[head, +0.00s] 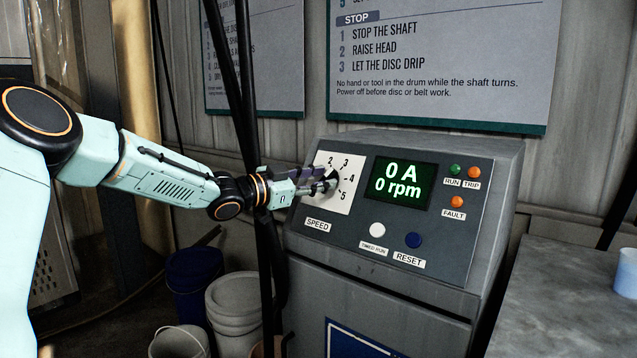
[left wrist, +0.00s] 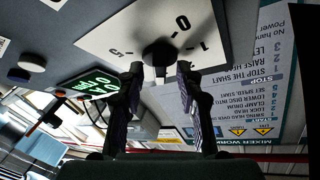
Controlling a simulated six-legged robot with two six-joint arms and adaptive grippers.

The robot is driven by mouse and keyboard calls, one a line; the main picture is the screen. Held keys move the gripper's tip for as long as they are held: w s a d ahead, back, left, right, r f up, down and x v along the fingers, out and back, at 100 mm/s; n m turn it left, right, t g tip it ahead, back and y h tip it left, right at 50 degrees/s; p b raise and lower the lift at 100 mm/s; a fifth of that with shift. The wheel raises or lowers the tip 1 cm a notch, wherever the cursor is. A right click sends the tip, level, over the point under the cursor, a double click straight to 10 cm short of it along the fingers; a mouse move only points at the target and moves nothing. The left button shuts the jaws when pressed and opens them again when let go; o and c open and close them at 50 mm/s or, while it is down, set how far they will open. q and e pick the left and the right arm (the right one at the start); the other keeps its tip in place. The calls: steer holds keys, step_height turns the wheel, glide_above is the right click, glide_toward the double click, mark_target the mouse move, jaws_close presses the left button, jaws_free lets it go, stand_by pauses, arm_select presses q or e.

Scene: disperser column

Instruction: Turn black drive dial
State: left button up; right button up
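The black drive dial (left wrist: 160,52) sits on a white scale plate (head: 326,203) marked SPEED, on a grey control box (head: 370,238). In the head view my left gripper (head: 330,182) is at the plate and hides most of the dial. In the left wrist view my left gripper (left wrist: 160,70) has its two fingers apart, one at each side of the dial. I cannot tell whether the fingertips touch it. The numbers 5, 0 and 1 show around the dial there. The green display (head: 401,182) reads 0 A and 0 rpm. My right gripper is not in view.
A white button (head: 377,230) and a blue reset button (head: 413,240) sit below the display. Small lamps (head: 456,202) are at its right. Dark cables (head: 245,110) hang beside my left arm. Buckets (head: 234,305) stand below. A grey table (head: 570,290) is at the right.

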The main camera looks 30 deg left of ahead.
arm_select(q)
jaws_close()
stand_by(0.4)
steer(key=shift+d+n+t+y, duration=0.1)
steer(key=shift+n+t+y, duration=0.25)
steer(key=shift+n, duration=0.35)
jaws_free()
steer(key=shift+r, duration=0.1)
